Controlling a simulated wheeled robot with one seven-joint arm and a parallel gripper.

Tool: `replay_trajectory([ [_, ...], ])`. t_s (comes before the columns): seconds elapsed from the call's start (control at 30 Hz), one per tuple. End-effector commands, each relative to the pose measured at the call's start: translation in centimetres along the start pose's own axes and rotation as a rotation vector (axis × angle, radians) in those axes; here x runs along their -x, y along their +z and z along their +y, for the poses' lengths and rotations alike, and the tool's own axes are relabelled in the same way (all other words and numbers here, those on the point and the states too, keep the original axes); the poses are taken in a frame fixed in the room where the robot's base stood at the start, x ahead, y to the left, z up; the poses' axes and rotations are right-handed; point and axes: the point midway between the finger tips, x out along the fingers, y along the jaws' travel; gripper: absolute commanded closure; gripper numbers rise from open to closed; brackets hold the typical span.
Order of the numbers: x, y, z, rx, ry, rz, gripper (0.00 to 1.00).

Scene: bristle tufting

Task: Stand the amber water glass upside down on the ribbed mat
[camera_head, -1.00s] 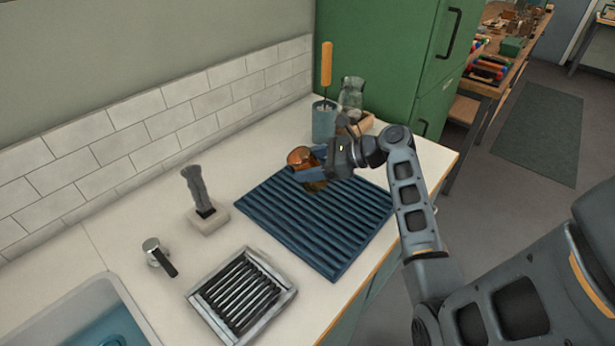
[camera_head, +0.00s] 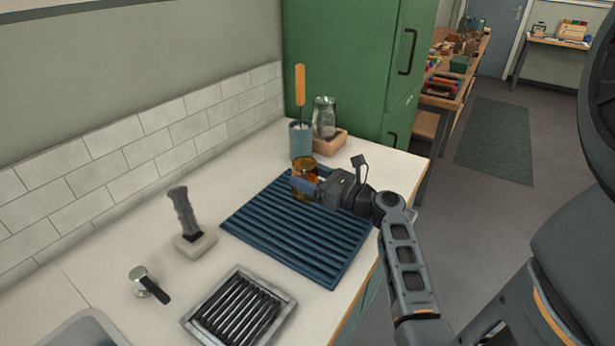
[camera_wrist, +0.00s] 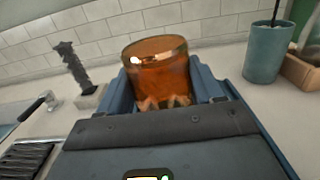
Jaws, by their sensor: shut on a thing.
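The amber water glass (camera_head: 304,166) is near the back corner of the blue ribbed mat (camera_head: 285,240), with its axis close to vertical. My gripper (camera_head: 306,183) is shut on it from the right, with a blue finger along its side. In the wrist view the amber glass (camera_wrist: 160,68) stands between the two blue fingers of my gripper (camera_wrist: 162,90). Its upper end shows as a round rim, but I cannot tell whether that end is the mouth or the base. Its lower end is hidden, so contact with the mat cannot be seen.
A blue-grey cup (camera_head: 301,140) with an orange-handled brush stands just behind the glass. A clear carafe (camera_head: 324,118) stands on a wooden tray beside it. A grey brush on a block (camera_head: 194,240) and a metal-framed rack (camera_head: 240,310) lie left and in front. Most of the mat is bare.

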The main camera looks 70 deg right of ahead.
Motion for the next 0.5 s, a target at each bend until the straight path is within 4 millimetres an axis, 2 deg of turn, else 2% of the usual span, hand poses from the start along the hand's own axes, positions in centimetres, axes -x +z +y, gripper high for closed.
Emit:
replay_trajectory([
  [0.03,0.1,-0.9,-0.1,0.001,-0.001,-0.001,0.80],
  [0.5,0.3,-4.9,0.0,0.001,0.000,-0.001,0.80],
])
